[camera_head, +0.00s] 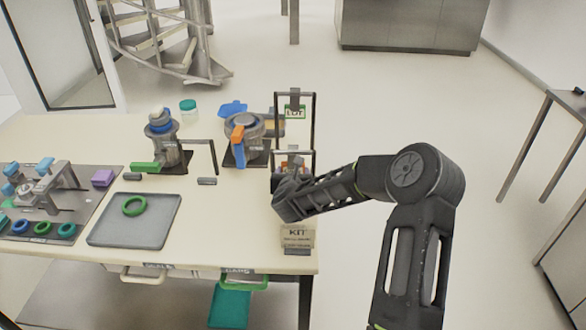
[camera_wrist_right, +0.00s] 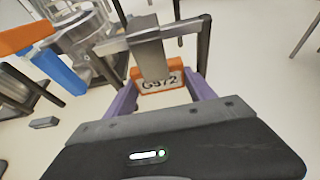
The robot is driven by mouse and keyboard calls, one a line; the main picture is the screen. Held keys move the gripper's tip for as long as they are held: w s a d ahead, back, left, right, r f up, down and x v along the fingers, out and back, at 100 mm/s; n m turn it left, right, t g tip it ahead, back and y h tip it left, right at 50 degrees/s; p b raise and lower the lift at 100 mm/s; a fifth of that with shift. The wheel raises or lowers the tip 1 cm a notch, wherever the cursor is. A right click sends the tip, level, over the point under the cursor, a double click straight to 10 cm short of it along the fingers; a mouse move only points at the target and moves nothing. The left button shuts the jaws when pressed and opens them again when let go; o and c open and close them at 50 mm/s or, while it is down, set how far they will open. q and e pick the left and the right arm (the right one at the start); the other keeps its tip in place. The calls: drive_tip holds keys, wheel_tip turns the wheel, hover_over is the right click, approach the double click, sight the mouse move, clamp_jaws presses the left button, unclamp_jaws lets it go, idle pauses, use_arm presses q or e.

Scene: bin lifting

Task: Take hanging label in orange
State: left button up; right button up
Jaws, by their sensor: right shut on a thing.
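The orange hanging label (camera_wrist_right: 172,78), with dark characters on a pale face, hangs below a grey metal clip in the right wrist view. The two purple fingers of my right gripper (camera_wrist_right: 160,91) stand on either side of it, and the gripper is shut on it. In the head view my right gripper (camera_head: 291,179) is at the lower part of a dark upright frame at the table's right edge, and a bit of orange shows there. The gripper's fingers are mostly hidden by my wrist. A green-edged label (camera_head: 295,113) reading LOT hangs higher on the frame. My left gripper is not in view.
Left of the frame stands a grey machine (camera_head: 244,125) with orange and blue parts. A grey tray (camera_head: 112,232) with a green ring (camera_head: 134,205) lies further left. A KIT box (camera_head: 298,236) sits at the table's front right corner. Open floor lies to the right.

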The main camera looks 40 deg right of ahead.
drive_tip(key=shift+r, duration=0.1)
drive_tip(key=shift+s+a+r, duration=0.3)
drive_tip(key=shift+s+r, duration=0.05)
drive_tip(key=shift+r, duration=0.1)
drive_tip(key=shift+c, duration=0.5)
drive_tip(key=b+v, duration=0.1)
drive_tip(key=v, duration=0.4)
drive_tip(key=r+v, duration=0.1)
drive_tip(key=v, duration=0.3)
drive_tip(key=b+v, duration=0.1)
drive_tip(key=v, duration=0.4)
drive_tip(key=shift+a+r+b, duration=0.1)
drive_tip(key=shift+r+b, duration=0.2)
drive_tip(key=c, duration=0.3)
drive_tip(key=shift+b, duration=0.35)
drive_tip(key=shift+s+a, duration=0.1)
